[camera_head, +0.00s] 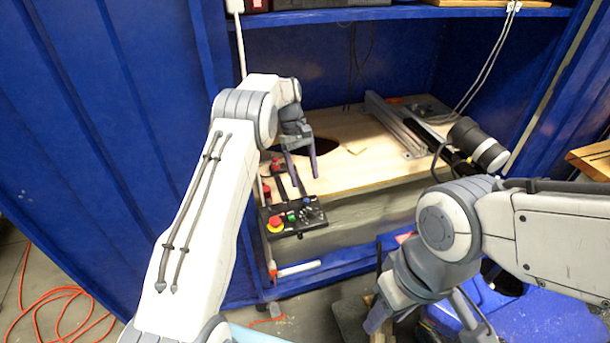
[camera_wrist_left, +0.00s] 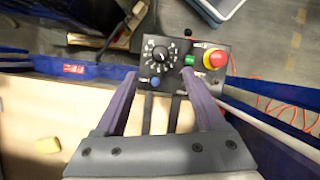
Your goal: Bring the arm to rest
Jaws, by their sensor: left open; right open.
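My left gripper (camera_head: 302,163) reaches in from the left and is above the front left part of the wooden worktop (camera_head: 385,157). In the left wrist view its two fingers (camera_wrist_left: 155,92) are spread with nothing between them, and a black control box (camera_wrist_left: 172,63) shows beyond the tips. The box carries a dial (camera_wrist_left: 159,53), a green button, a blue button and a red stop button (camera_wrist_left: 214,59). In the head view the control box (camera_head: 293,218) sits at the worktop's front edge. My right gripper (camera_head: 425,318) is low at the right, fingers apart, with nothing seen between them.
A blue cabinet (camera_head: 120,120) surrounds the worktop, with a shelf above. A metal rail (camera_head: 396,125) and a black and silver cylinder (camera_head: 478,146) are at the right of the worktop. An orange cable (camera_head: 60,300) lies on the floor at left. A yellow piece (camera_wrist_left: 47,145) lies on the worktop.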

